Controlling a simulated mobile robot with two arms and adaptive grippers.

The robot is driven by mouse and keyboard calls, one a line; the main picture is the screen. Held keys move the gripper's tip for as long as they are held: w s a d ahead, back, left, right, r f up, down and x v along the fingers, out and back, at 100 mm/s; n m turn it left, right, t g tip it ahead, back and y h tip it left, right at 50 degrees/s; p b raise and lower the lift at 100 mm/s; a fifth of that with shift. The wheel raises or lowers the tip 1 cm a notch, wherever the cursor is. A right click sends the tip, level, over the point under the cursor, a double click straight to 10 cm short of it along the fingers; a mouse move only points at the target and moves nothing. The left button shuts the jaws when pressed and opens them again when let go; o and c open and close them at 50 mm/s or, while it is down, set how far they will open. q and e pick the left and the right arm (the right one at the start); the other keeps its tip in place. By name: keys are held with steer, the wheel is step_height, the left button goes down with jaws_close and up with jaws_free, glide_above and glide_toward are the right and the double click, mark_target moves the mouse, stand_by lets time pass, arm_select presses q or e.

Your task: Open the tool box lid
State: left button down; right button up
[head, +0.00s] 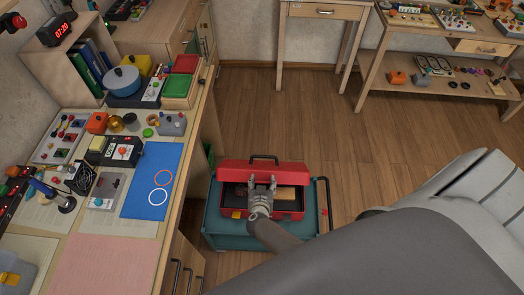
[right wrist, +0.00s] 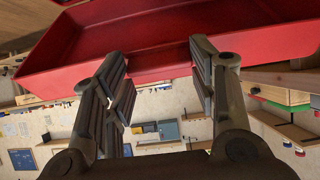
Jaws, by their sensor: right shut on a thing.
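A red tool box (head: 290,214) sits on a teal cart (head: 222,236) on the floor beside the workbench. Its lid (head: 236,172) is raised at the back, with a dark handle on top, and part of the inside shows. My right gripper (head: 262,183) is at the middle of the lid's front edge and shut on it. In the right wrist view the red lid (right wrist: 160,38) spans the top, with its rim between the fingers of my right gripper (right wrist: 158,68). The gripper hides the middle of the box. My left gripper is not in view.
The workbench (head: 100,262) at the left carries a blue mat (head: 150,190), electronics and a pot. The cart's dark push handle (head: 328,205) stands right of the box. A wooden table (head: 365,75) is at the back right. The wooden floor between is clear.

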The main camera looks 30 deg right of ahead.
mark_target(263, 170)
steer(key=w+d+r, duration=0.1)
steer(key=w+d+r+p, duration=0.1)
steer(key=w, duration=0.1)
steer(key=w+r+p, duration=0.1)
steer(key=r, duration=0.1)
steer(key=shift+w+d, duration=0.3)
steer(key=shift+d, duration=0.1)
steer(key=w+d, duration=0.1)
steer(key=w+d+r, duration=0.1)
steer(key=w, duration=0.1)
steer(key=w+d+p, duration=0.1)
steer(key=shift+w+d+r, duration=0.1)
steer(key=shift+w+r, duration=0.15)
steer(key=shift+r, duration=0.05)
steer(key=shift+w+d+g+p, duration=0.3)
steer(key=shift+w+d+p, duration=0.1)
steer(key=shift+w, duration=0.05)
steer(key=shift+w+d+g+y, duration=0.1)
steer(key=shift+w+g+y, duration=0.2)
steer(key=shift+w+y, duration=0.1)
steer(key=shift+f, duration=0.1)
steer(key=o, duration=1.5)
steer(key=shift+c, duration=0.2)
